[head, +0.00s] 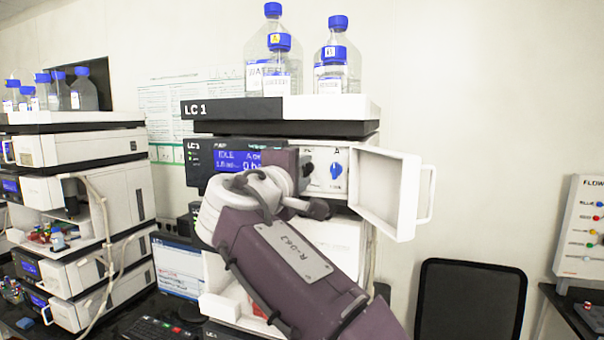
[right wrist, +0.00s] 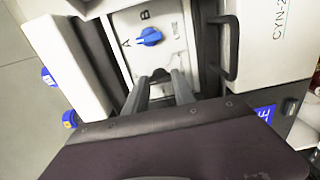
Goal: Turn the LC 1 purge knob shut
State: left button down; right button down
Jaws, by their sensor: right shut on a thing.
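The LC 1 stack (head: 234,108) stands in the middle of the head view. Its small valve panel carries a blue knob (head: 336,170) with A and B marks; the right wrist view shows this blue knob (right wrist: 150,37) too. The dark purge knob (right wrist: 161,75) sits below it in the right wrist view, between my fingertips. My right gripper (head: 306,168) reaches the panel from the left in the head view, shut on this knob; its fingers (right wrist: 160,92) partly hide the knob. The knob's exact turn cannot be told. My left gripper is not in view.
A white door with a handle (head: 390,190) stands open right of the panel. The blue display (head: 238,160) is left of it. Bottles (head: 335,60) stand on top.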

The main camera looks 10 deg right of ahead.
dwell(0.3)
jog(key=c, duration=1.3)
grip_release()
jog(key=b+v, duration=0.2)
jog(key=v, duration=0.7)
